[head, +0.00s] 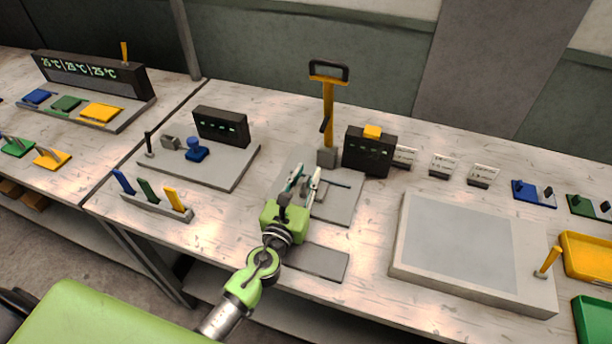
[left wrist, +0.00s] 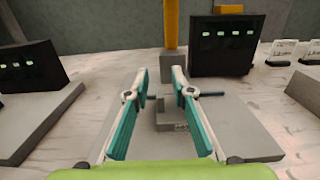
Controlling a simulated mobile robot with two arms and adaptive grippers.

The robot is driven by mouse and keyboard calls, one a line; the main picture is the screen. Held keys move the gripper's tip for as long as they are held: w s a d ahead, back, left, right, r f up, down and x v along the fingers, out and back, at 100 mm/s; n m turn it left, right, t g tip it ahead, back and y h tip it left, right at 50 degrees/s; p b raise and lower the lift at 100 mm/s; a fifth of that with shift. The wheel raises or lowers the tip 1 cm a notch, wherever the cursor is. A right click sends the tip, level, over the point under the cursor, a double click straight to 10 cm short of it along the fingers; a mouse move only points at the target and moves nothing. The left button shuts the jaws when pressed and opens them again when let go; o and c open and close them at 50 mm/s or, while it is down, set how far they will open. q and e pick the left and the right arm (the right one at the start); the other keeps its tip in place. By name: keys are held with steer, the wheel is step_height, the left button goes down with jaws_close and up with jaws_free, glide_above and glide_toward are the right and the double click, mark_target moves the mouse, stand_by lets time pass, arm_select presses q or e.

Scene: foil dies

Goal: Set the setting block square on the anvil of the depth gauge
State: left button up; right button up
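My left gripper (head: 305,174) is over the middle grey plate (head: 343,209), fingers apart. In the left wrist view the open fingers (left wrist: 161,76) hold nothing. A small grey stepped block (left wrist: 177,114) with faint markings stands on the plate beyond and between them; I cannot tell whether it is the setting block. At the left, a grey base (head: 222,174) carries a dark display (head: 221,126), a grey block (head: 170,143), a black post (head: 149,144) and a blue knobbed piece (head: 196,151). I cannot tell which station is the depth gauge. My right gripper is out of view.
A yellow-handled lever (head: 328,112) rises behind the middle plate, beside a dark display (head: 368,153). A rack of coloured tools (head: 157,208) stands at the front left. A wide grey tray (head: 403,238) lies right. A flat grey pad (head: 318,263) lies near the front edge.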

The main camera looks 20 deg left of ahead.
arm_select(q)
steer(key=shift+s+d+f, duration=0.1)
steer(key=shift+s+f, duration=0.15)
steer(key=shift+f, duration=0.45)
steer(key=shift+r, duration=0.15)
steer(key=shift+w+r+p, duration=0.1)
steer(key=shift+r+p, duration=0.3)
steer(key=shift+p, duration=0.25)
steer(key=s+b, duration=0.1)
steer(key=s, duration=0.2)
steer(key=s+b, duration=0.1)
steer(key=s, duration=0.3)
steer(key=s+b, duration=0.1)
steer(key=s, duration=0.2)
steer(key=shift+s+a, duration=0.25)
steer(key=shift+a, duration=0.05)
steer(key=shift+s+r, duration=0.3)
steer(key=shift+s, duration=0.35)
